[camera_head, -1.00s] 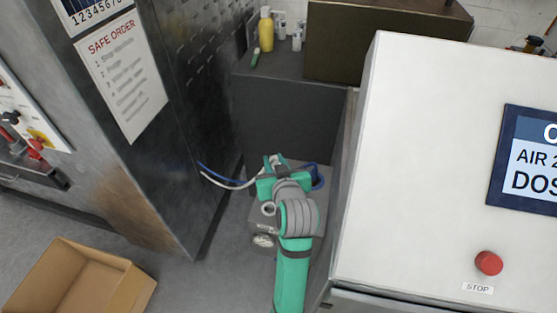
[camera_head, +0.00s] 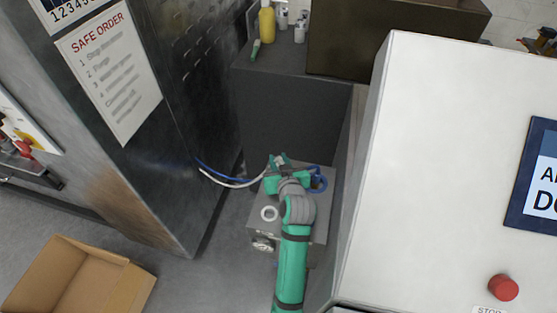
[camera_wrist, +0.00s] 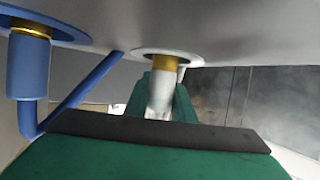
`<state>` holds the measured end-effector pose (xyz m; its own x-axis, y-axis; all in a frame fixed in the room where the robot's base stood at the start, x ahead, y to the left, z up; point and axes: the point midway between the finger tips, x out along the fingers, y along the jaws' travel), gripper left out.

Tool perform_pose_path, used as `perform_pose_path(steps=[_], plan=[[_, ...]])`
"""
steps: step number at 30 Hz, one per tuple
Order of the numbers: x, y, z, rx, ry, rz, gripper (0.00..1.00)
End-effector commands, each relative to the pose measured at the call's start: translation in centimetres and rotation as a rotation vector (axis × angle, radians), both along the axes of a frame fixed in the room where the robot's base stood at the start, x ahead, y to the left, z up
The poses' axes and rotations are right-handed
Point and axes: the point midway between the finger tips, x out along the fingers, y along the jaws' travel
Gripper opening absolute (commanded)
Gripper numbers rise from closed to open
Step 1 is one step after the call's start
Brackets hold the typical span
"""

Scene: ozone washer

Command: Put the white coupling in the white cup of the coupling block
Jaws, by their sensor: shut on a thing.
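The grey coupling block (camera_head: 318,228) stands on the floor between the dark cabinet and the white machine. My gripper (camera_head: 278,162) is over its far part and is shut on the white coupling (camera_wrist: 160,92), which shows between the fingers in the wrist view. The coupling's brass end (camera_wrist: 164,61) lines up with a white ring (camera_wrist: 185,53) on a grey surface. I cannot tell whether it is seated there.
A white hose (camera_head: 228,185) and a blue hose run from the dark cabinet (camera_head: 195,120) to the block. The white machine (camera_head: 440,150) stands close on the right. A cardboard box (camera_head: 75,275) lies open at left. A dark bench (camera_head: 285,95) stands behind.

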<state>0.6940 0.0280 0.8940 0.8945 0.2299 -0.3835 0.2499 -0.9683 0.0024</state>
Motion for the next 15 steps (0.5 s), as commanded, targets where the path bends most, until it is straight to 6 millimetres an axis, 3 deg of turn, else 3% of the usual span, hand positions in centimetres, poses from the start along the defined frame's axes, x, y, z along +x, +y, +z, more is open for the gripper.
perform_pose_path(steps=[13,14,15], plan=[[0.01,-0.1,-0.73,0.001,-0.002,-0.001,0.0],[0.0,-0.09,-0.8,0.001,-0.001,-0.001,0.25],[0.01,-0.09,-0.76,0.001,-0.001,-0.001,0.34]])
